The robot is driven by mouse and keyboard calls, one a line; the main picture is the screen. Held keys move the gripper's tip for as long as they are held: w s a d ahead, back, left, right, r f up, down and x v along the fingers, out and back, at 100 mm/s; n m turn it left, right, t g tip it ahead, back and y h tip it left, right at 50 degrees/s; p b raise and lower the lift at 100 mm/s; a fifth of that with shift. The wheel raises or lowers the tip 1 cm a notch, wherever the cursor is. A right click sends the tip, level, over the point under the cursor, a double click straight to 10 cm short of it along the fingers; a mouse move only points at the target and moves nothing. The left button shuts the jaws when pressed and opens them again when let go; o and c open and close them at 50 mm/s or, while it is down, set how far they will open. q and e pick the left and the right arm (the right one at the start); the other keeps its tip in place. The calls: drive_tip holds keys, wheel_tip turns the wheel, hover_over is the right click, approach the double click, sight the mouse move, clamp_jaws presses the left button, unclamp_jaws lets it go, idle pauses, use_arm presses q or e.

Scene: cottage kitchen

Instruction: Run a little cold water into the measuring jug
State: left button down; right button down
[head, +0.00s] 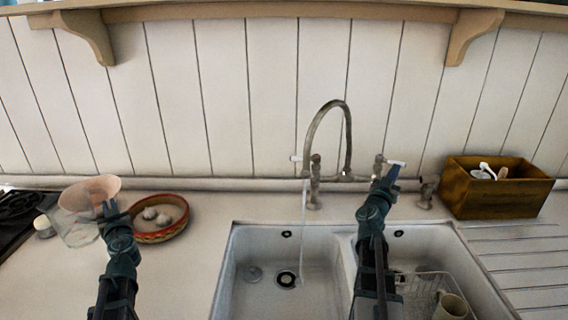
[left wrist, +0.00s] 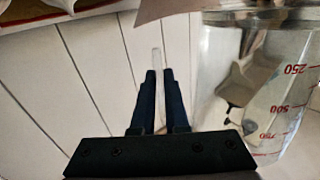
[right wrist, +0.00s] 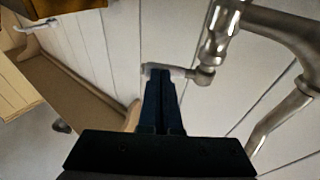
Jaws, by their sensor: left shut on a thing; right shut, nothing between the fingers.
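The clear glass measuring jug (head: 82,236) is at the left of the counter. In the left wrist view, its wall (left wrist: 285,110) shows red marks and no water that I can make out. My left gripper (head: 110,212) is shut on a thin clear part beside it, apparently the handle; its fingertips (left wrist: 158,75) show this. The tap (head: 347,125) arches over the sink, and a thin water stream (head: 302,240) falls into the left basin. My right gripper (head: 386,178) is shut and empty at the right tap lever (head: 397,163); the lever (right wrist: 165,68) is at its fingertips. Contact is unclear.
A pale pink bowl-like thing (head: 88,192) overlaps the jug in view. A patterned bowl (head: 160,235) holding eggs or similar stands right of my left gripper. The double sink (head: 232,275) has a rack and mug in its right basin. A wooden box (head: 500,200) stands at right.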

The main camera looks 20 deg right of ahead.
drive_tip(key=shift+w+d, duration=0.3)
drive_tip(key=shift+d, duration=0.6)
drive_tip(key=shift+w+d, duration=0.25)
drive_tip(key=shift+d, duration=0.75)
